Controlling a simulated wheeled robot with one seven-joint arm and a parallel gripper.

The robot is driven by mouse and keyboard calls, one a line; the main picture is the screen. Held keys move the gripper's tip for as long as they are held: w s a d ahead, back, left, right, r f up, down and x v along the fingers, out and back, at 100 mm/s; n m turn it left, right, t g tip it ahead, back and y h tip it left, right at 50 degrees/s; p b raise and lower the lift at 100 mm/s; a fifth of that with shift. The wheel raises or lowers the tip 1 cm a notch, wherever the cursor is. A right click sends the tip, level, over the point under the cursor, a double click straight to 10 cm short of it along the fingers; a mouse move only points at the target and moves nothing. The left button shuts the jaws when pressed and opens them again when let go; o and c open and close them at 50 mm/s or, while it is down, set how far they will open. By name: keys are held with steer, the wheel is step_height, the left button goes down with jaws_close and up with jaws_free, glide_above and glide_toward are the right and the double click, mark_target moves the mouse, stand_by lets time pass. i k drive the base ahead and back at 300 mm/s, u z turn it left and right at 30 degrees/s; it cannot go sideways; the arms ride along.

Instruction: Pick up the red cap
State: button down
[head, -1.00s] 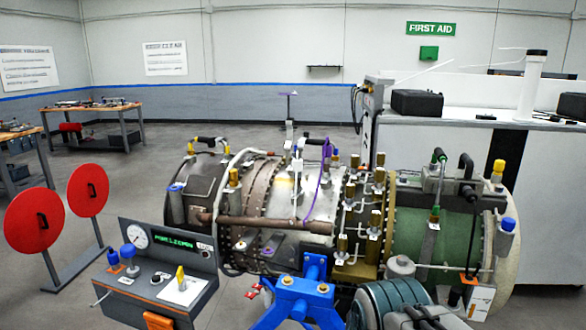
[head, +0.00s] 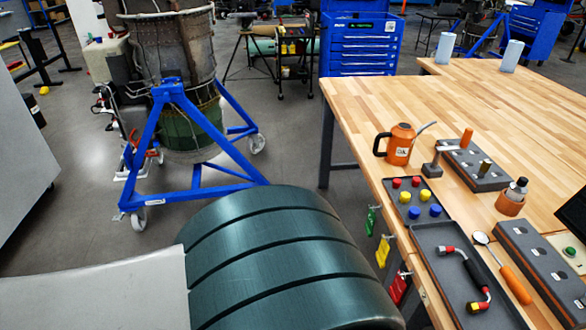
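Two red caps show in the head view, side by side in the back row of a small dark tray (head: 391,200) on the wooden workbench. One red cap (head: 397,183) is at the left and the other red cap (head: 416,181) at the right. Two yellow caps (head: 405,197) and two blue caps (head: 413,211) sit in front of them in the same tray. My gripper is not in view. A dark green ribbed part of my own body fills the lower middle, left of the bench.
The workbench (head: 480,95) also holds an orange oil can (head: 399,145), a mirror tool (head: 503,268), a larger tray (head: 440,300) and grey blocks. Tags hang at its left edge. A turbine on a blue wheeled stand (head: 205,190) is left. Grey floor shows between stand and bench.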

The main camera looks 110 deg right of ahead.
mark_target(397, 183)
steer(key=z, duration=5.3)
steer(key=k, duration=1.3)
steer(key=z, duration=0.05)
steer(key=i, duration=0.45)
steer(key=u, duration=1)
steer(key=i, duration=1.1)
steer(key=u, duration=0.25)
